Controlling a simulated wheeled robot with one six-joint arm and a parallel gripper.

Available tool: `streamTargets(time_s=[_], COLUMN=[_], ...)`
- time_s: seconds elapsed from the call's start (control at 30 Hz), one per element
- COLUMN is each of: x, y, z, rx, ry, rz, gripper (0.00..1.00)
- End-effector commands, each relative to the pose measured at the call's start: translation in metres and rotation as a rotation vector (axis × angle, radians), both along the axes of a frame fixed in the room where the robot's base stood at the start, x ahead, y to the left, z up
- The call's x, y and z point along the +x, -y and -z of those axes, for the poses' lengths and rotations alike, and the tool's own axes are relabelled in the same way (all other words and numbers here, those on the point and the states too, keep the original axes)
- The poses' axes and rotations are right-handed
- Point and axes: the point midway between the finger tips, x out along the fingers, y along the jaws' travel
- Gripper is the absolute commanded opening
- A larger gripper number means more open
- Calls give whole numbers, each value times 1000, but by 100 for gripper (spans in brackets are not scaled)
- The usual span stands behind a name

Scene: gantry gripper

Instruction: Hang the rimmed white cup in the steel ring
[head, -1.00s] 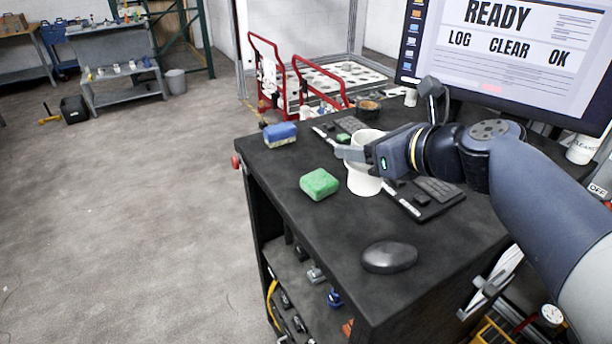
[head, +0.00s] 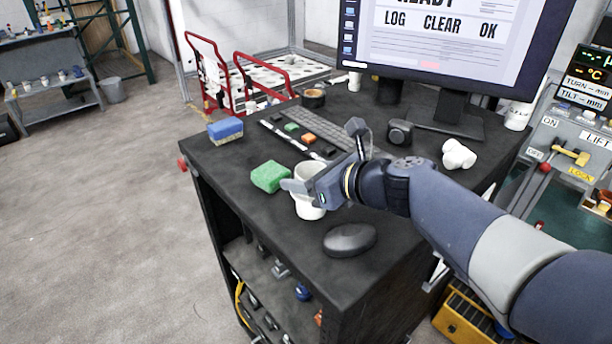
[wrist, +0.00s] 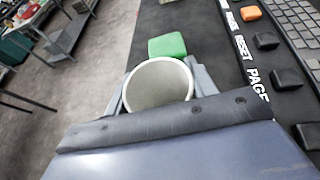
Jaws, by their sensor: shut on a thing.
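The white cup (head: 309,209) is upright in my gripper (head: 296,189), whose fingers are shut around its sides. In the head view it shows in front of the green block and behind the dark mouse. I cannot tell whether its base touches the desk. In the wrist view the cup's round open mouth (wrist: 158,84) faces the camera, between the grey fingers (wrist: 156,90), and it looks empty. I cannot make out the steel ring in either view.
The black desk (head: 230,165) carries a green block (head: 270,176), a dark mouse (head: 350,240), a blue sponge (head: 225,130), a keyboard (head: 318,128) and a monitor (head: 450,40). A white object (head: 459,154) lies to the right. A control panel (head: 570,150) stands at far right.

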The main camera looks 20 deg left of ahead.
Motion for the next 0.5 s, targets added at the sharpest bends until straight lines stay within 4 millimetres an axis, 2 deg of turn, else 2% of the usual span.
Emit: streamTargets(time_s=[0.2,0.23,0.5], x=[0,0,0], y=[0,0,0], z=[4,3,3], rx=[0,0,0], ry=[0,0,0], rz=[0,0,0], gripper=[26,55,75])
